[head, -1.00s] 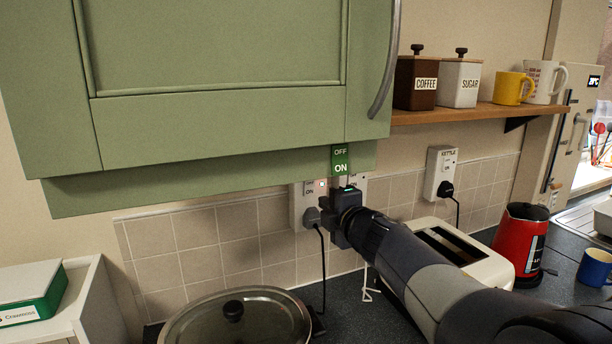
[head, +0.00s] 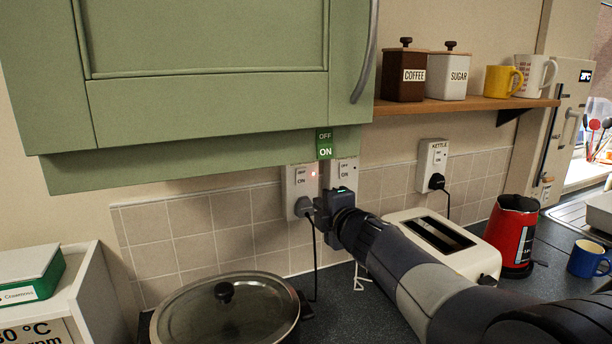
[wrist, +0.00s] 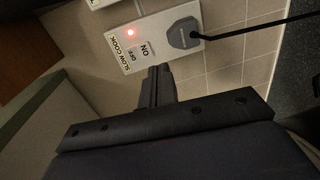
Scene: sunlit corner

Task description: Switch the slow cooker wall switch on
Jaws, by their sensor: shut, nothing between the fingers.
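The slow cooker wall switch (head: 301,182) is a white plate under the green cabinet, with a grey plug in its lower part. In the wrist view the plate (wrist: 123,58) is labelled "SLOW COOK." and carries OFF and ON marks. Its small red light (wrist: 130,32) is lit, and the light also shows in the head view (head: 313,174). My gripper (head: 321,206) is beside the plug, at the plate's lower right. In the wrist view its shut fingers (wrist: 159,71) are empty and close to the plate's edge; I cannot tell whether they touch.
A second switch plate (head: 345,172) is just right, partly behind my gripper. A green OFF/ON sign (head: 324,144) hangs on the cabinet (head: 210,110) above. A lidded pan (head: 226,312), toaster (head: 440,245), red kettle (head: 515,235) and blue mug (head: 588,259) stand on the counter.

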